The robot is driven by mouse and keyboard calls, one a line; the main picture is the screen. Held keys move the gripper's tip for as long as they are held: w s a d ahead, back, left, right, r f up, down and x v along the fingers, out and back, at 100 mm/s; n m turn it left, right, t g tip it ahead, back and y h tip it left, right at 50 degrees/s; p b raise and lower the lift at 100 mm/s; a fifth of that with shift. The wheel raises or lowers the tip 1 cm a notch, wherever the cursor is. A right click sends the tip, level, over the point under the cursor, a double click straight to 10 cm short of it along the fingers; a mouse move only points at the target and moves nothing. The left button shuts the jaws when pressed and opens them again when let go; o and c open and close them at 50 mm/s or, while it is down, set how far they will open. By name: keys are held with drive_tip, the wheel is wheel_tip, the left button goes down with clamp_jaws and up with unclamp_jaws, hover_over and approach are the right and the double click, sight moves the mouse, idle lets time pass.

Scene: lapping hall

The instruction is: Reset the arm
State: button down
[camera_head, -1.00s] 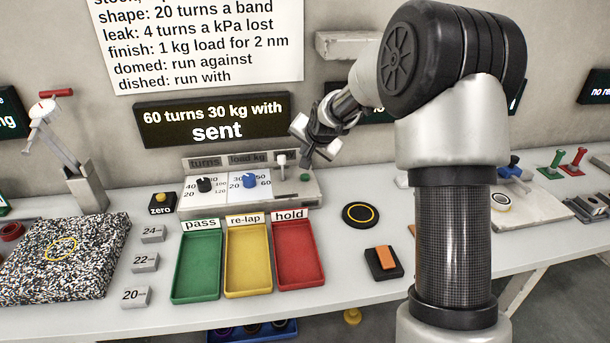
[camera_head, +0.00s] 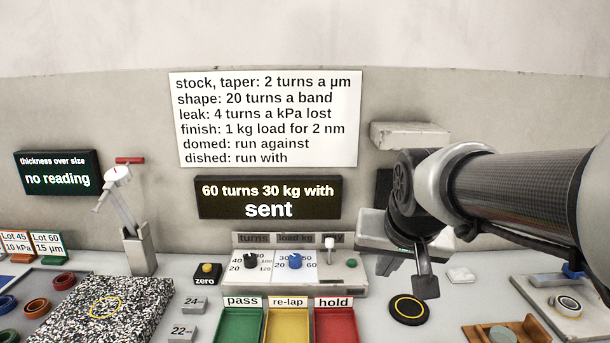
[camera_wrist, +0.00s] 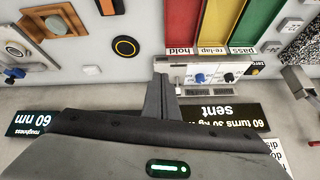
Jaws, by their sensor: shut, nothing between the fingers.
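My gripper (camera_head: 425,285) hangs in the air right of the control panel in the head view, pointing down. My arm stretches in from the right edge. In the wrist view my gripper (camera_wrist: 161,85) shows its two dark fingers together, shut, with nothing between them. The control panel (camera_head: 347,288) has a black knob, a blue knob, a small lever and a green button; my gripper is apart from it. The display above it (camera_head: 268,198) reads "60 turns 30 kg with sent".
Green pass (camera_head: 237,326), yellow re-lap (camera_head: 288,326) and red hold (camera_head: 336,326) trays stand before the panel. A black disc with a yellow ring (camera_head: 409,308) lies below my gripper. A gauge on a stand (camera_head: 138,250) is at the left. A wall shelf (camera_head: 410,135) is behind my arm.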

drive_tip(key=s+f+n, duration=0.2)
drive_tip(key=s, duration=1.2)
wheel_tip(320, 180, up, 19)
drive_tip(key=g+p, duration=0.1)
drive_tip(key=p, duration=1.8)
drive_tip(key=shift+s, duration=0.25)
drive_tip(key=shift+d+r, duration=0.1)
